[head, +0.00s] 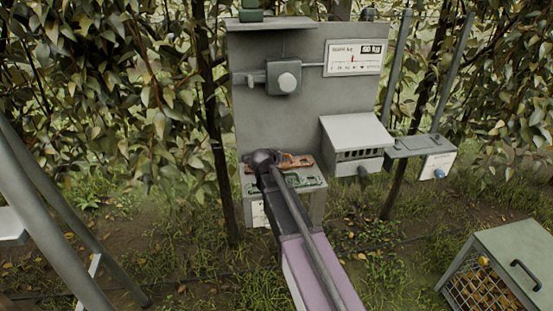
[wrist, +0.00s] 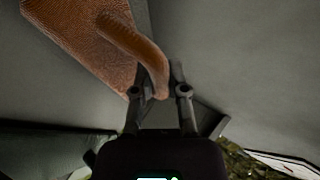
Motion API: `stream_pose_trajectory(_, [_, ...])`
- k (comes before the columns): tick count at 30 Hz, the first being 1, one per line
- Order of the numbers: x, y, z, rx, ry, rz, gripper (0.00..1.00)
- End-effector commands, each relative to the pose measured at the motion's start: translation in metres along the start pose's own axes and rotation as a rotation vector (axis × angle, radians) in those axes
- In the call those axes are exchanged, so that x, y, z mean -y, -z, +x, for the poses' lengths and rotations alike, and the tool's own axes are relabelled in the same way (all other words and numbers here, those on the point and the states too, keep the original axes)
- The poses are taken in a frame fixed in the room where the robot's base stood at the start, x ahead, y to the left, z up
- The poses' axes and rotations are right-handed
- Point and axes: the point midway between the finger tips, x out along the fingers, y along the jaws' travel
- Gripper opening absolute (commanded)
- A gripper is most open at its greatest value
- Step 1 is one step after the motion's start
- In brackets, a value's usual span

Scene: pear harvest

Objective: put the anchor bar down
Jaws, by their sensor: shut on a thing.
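The anchor bar, as I take it, is the rust-brown piece (wrist: 75,35) with a curved arm in the wrist view. My gripper (wrist: 161,88) is shut on the end of that curved arm. In the head view a rust-orange piece (head: 297,160) shows just right of my wrist, at the top of a grey box (head: 312,205) on the front of the panel. My wrist and arm hide part of it, and the gripper's fingers are hidden there. I cannot tell whether the bar touches the box.
A grey upright panel (head: 305,110) stands behind, with a dial box (head: 284,78) and a scale sign (head: 354,58). Green pieces (head: 305,180) lie on the box. A vented housing (head: 357,143) is to the right. A green-lidded mesh crate (head: 510,260) stands at lower right.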

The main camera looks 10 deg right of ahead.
Motion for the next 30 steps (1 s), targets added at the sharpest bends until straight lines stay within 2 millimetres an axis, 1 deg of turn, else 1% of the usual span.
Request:
stream_pose_trajectory(8, [-0.0035, -0.0005, 0.0024, 0.000, 0.000, 0.000, 0.00])
stream_pose_trajectory(9, [-0.0024, -0.0001, 0.0017, 0.000, 0.000, 0.000, 0.31])
stream_pose_trajectory(11, [-0.0023, 0.0000, 0.0016, -0.001, 0.000, 0.000, 0.48])
stream_pose_trajectory(12, [-0.0023, 0.0000, 0.0017, -0.001, 0.000, 0.001, 0.53])
stream_pose_trajectory(26, [-0.0008, 0.0009, 0.0010, -0.001, 0.000, 0.001, 0.53])
stream_pose_trajectory(29, [0.0017, 0.0017, -0.0005, -0.001, 0.000, 0.001, 0.53])
stream_pose_trajectory(30, [0.0011, 0.0019, -0.0047, -0.001, 0.000, 0.001, 0.53])
